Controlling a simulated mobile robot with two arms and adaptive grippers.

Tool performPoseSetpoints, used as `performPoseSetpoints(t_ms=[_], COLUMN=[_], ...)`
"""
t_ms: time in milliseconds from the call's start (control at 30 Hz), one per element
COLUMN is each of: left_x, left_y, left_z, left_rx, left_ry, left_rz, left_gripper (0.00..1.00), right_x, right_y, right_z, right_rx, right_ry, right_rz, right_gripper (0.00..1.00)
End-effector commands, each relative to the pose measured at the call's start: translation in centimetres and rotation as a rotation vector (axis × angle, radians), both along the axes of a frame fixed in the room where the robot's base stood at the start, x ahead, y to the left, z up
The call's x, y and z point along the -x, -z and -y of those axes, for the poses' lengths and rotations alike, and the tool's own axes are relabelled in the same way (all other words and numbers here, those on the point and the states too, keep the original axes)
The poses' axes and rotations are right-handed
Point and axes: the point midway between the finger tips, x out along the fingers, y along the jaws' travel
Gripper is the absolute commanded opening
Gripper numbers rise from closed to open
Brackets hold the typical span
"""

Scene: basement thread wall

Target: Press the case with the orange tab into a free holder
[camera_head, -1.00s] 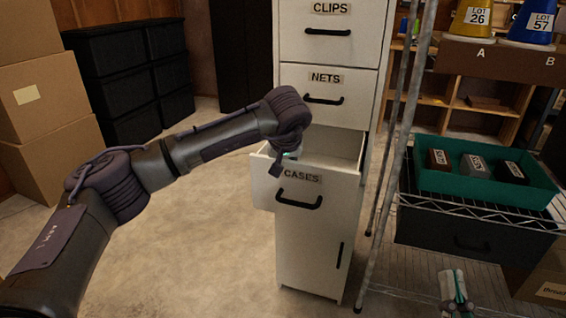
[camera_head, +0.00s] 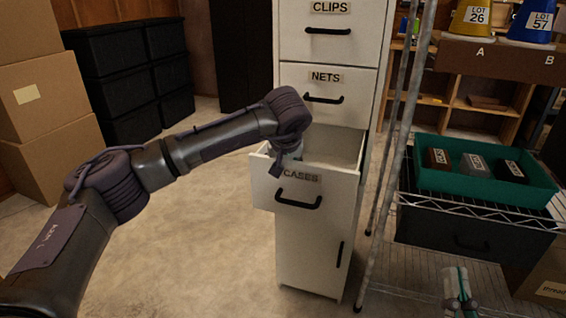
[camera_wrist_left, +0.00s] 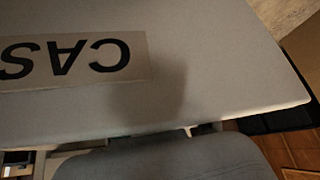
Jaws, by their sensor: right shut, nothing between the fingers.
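No case with an orange tab and no free holder can be made out in these views. The drawer labelled CASES (camera_head: 330,205) stands pulled out from the white cabinet. My left arm reaches over its front left corner. My right gripper (camera_head: 456,277) is at the bottom right, shut and empty, in front of the wire shelf.
A teal tray (camera_head: 436,183) with several small labelled boxes stands on the wire rack. Metal rack posts (camera_head: 385,190) stand right of the cabinet. Drawers NETS (camera_head: 350,85) and CLIPS (camera_head: 345,45) are shut above. The floor on the left is clear.

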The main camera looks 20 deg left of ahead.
Motion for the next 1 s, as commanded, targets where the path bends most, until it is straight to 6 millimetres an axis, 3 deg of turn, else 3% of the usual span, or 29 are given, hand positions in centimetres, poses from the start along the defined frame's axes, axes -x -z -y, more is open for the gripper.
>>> performPoseSetpoints(t_ms=[167,333,700,1000], left_x=[0.1,0.6,4.4,6.2], left_y=[0.7,-0.3,-7.0,-10.0], left_z=[-0.1,0.1,1.6,2.3], left_rx=[-0.003,-0.002,-0.001,-0.001], left_ry=[-0.002,-0.001,0.001,0.000], left_rz=[-0.012,-0.009,0.002,0.003], left_gripper=[0.55,0.55,0.55,0.55], right_x=[-0.1,-0.1,-0.1,0.0], right_y=[0.1,0.1,0.1,0.1], right_z=[0.0,0.0,0.0,0.0], right_rx=[0.004,0.005,0.002,0.002], right_ry=[-0.002,-0.001,0.000,0.000], right_rz=[-0.001,-0.001,-0.002,-0.003], right_gripper=[0.00,0.00,0.00,0.00])
